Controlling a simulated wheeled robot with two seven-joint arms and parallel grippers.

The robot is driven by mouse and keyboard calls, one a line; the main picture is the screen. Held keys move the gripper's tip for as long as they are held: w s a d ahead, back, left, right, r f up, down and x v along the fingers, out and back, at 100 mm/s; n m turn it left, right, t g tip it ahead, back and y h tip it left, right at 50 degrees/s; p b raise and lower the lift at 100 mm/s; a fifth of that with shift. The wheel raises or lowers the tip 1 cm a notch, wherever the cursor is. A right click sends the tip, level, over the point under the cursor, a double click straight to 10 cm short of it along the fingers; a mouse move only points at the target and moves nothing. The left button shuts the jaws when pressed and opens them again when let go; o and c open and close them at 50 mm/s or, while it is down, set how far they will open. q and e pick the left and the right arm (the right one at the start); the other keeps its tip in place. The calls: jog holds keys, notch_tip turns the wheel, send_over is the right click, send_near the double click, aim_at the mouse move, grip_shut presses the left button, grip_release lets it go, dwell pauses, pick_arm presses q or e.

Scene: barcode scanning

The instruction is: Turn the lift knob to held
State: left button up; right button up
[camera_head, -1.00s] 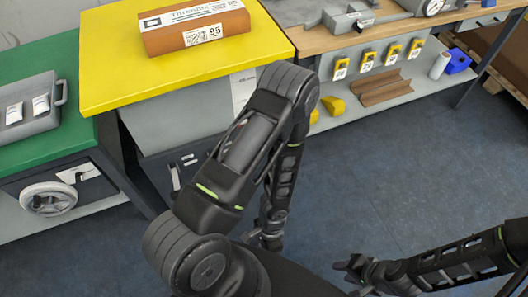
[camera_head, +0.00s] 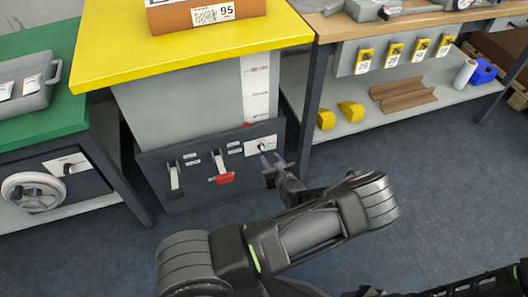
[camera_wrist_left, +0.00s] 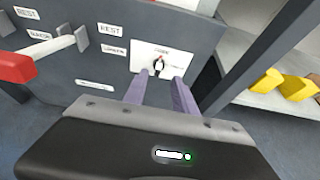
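My left gripper (camera_head: 270,163) is in front of this plate. In the left wrist view its two purple fingers (camera_wrist_left: 160,77) are apart, pointing at the knob, one to each side and a little below it, with nothing visibly between them. My right gripper (camera_head: 371,292) barely shows at the bottom edge.
A table leg (camera_head: 310,105) is close on the right. A handwheel (camera_head: 32,192) is at far left. The blue floor (camera_head: 420,190) is clear.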

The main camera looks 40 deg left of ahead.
aim_at(263, 149)
pick_arm(q)
jog(key=shift+f, duration=0.1)
jog(key=b+x, duration=0.2)
jog(key=x, duration=0.4)
jog(key=shift+a+f, duration=0.15)
jog(key=shift+f, duration=0.1)
jog(key=shift+w+a+f, duration=0.15)
jog(key=shift+w+a, duration=0.25)
jog(key=shift+a, duration=0.15)
jog(key=shift+c, duration=0.5)
grip_shut()
